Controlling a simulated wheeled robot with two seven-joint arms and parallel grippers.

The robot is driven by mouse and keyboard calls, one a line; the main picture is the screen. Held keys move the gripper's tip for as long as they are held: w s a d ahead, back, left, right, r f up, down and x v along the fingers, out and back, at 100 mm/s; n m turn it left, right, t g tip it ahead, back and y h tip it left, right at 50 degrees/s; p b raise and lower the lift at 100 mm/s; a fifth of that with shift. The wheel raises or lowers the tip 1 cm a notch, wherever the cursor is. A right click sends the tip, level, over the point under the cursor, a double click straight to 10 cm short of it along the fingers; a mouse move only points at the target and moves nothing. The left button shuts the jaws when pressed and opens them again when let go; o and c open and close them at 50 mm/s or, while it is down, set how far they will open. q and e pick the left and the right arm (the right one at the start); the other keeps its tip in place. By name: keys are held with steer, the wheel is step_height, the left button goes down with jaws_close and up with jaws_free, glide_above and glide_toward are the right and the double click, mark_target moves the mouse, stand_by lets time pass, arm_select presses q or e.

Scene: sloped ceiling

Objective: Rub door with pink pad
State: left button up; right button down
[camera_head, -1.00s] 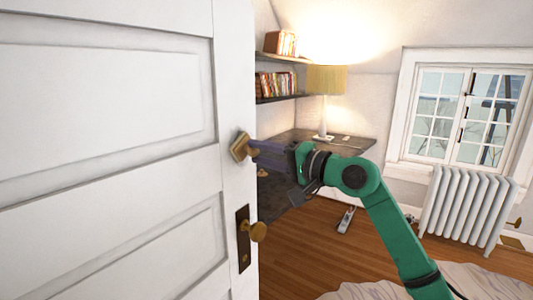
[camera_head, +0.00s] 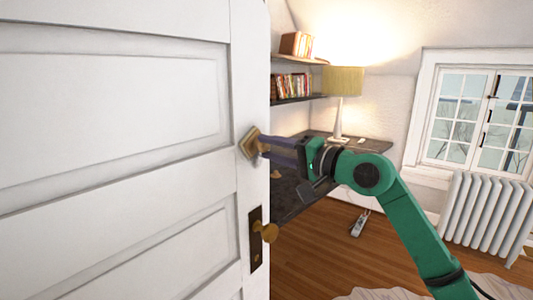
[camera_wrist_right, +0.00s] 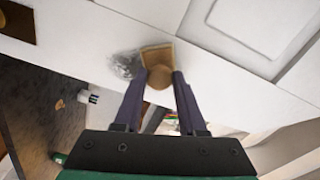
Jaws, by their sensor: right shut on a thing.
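The white panelled door (camera_head: 120,185) fills the left of the head view. The pad (camera_head: 249,143) looks tan rather than pink. It is square, tilted, and appears against the door face near its edge, above the brass knob (camera_head: 269,231). My right gripper (camera_head: 264,148) is shut on the pad's round handle. The right wrist view shows the pad (camera_wrist_right: 157,52) by the door, with its handle between the fingertips (camera_wrist_right: 160,76). A grey speckled patch (camera_wrist_right: 126,65) lies just left of the pad there. My left gripper is not in view.
Beyond the door stand a dark desk (camera_head: 322,143) with a lamp (camera_head: 343,82), shelves with books (camera_head: 290,86), and a white radiator (camera_head: 488,210) under a window. A small object (camera_head: 360,223) lies on the wooden floor.

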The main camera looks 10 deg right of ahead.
steer(key=w+d, duration=0.1)
steer(key=d, duration=0.1)
steer(key=w+d, duration=0.2)
steer(key=shift+w+d, duration=0.15)
steer(key=shift+f+b, duration=0.1)
steer(key=shift+b, duration=0.25)
steer(key=b+v, duration=0.4)
steer(key=v, duration=0.2)
steer(key=shift+b+v, duration=1.15)
steer(key=shift+v, duration=0.4)
